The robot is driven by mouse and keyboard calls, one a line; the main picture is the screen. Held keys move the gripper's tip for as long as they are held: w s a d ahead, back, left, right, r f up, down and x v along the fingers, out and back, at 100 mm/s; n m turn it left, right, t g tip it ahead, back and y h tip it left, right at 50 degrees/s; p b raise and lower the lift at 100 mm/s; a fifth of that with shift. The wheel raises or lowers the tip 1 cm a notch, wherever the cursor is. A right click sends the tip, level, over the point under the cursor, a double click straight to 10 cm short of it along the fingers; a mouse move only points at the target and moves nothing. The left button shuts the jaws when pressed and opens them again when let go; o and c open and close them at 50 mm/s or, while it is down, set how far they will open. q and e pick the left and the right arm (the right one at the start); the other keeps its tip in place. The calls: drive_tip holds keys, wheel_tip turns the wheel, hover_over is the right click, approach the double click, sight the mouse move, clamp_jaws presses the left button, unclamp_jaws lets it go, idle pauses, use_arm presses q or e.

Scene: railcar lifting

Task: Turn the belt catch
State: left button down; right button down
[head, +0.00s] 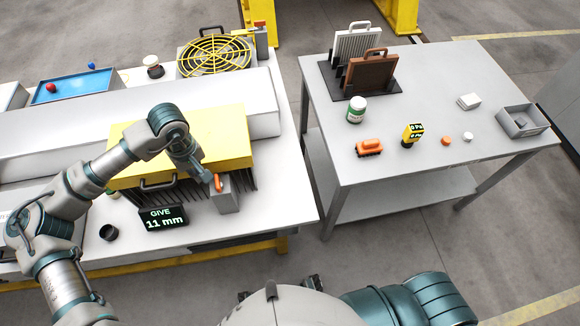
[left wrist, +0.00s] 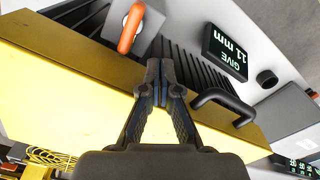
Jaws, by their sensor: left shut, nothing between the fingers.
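An orange lever (head: 218,183), which looks like the belt catch, sits on a grey block (head: 226,197) at the front right of the yellow-topped unit (head: 222,135). In the left wrist view the lever (left wrist: 131,28) is above and left of my fingertips. My left gripper (head: 207,179) is shut and empty, close beside the lever. In the left wrist view its fingertips (left wrist: 160,64) meet over the dark ribbed side, apart from the lever in the picture; exact depth is unclear.
A black display reading GIVE 11 mm (head: 162,218) stands left of the block. A black handle (head: 158,184) sticks out of the yellow unit. A small black cup (head: 109,232) is farther left. A second table (head: 425,170) stands right, across a floor gap, with small objects.

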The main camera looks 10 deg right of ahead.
use_arm(q)
wheel_tip(320, 180, up, 6)
drive_tip(key=p, duration=0.2)
drive_tip(key=shift+p, duration=0.3)
